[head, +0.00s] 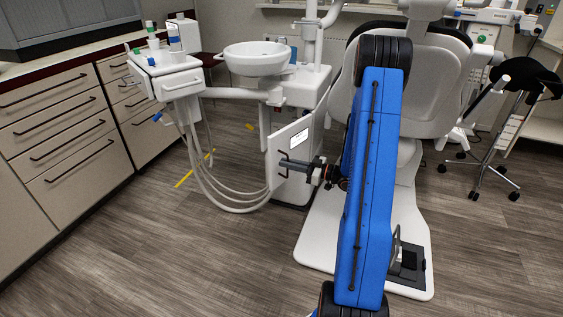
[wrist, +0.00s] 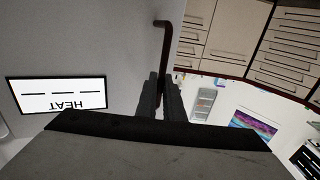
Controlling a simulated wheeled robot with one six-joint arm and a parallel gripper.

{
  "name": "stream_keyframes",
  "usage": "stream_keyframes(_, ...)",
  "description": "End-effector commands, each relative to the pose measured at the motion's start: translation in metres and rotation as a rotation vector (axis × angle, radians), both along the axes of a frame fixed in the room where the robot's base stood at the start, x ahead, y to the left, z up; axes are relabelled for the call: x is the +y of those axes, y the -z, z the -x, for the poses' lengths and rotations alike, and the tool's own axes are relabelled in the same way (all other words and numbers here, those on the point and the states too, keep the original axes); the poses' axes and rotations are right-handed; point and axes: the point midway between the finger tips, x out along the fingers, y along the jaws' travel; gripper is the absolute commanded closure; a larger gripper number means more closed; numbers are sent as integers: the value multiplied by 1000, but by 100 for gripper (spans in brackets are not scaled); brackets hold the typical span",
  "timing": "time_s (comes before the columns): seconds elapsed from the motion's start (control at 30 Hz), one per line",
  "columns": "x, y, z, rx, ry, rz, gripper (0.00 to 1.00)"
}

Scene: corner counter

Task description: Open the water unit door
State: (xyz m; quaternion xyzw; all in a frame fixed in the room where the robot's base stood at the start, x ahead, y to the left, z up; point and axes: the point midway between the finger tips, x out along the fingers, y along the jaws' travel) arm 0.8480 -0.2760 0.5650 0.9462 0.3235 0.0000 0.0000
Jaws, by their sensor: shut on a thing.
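The water unit door (head: 274,147) is a pale upright panel with a white label, beside the dental chair base. In the wrist view the door (wrist: 110,30) fills the upper left, with a label reading HEAT upside down. Its dark reddish bar handle (wrist: 164,45) runs down between my fingers. My gripper (head: 287,165) reaches the door from the right in the head view. In the wrist view my gripper (wrist: 162,95) is shut on the handle.
The chair base (head: 415,255) lies to the right, partly behind my blue arm. Floor is clear at front left (head: 170,260).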

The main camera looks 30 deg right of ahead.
Motion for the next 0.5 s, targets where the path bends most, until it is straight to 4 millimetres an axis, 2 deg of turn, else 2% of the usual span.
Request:
stream_keyframes(0.2, -5, 0, 9, -1, 1, -1, 100)
stream_keyframes(0.5, -6, 0, 10, 0, 0, 0, 100)
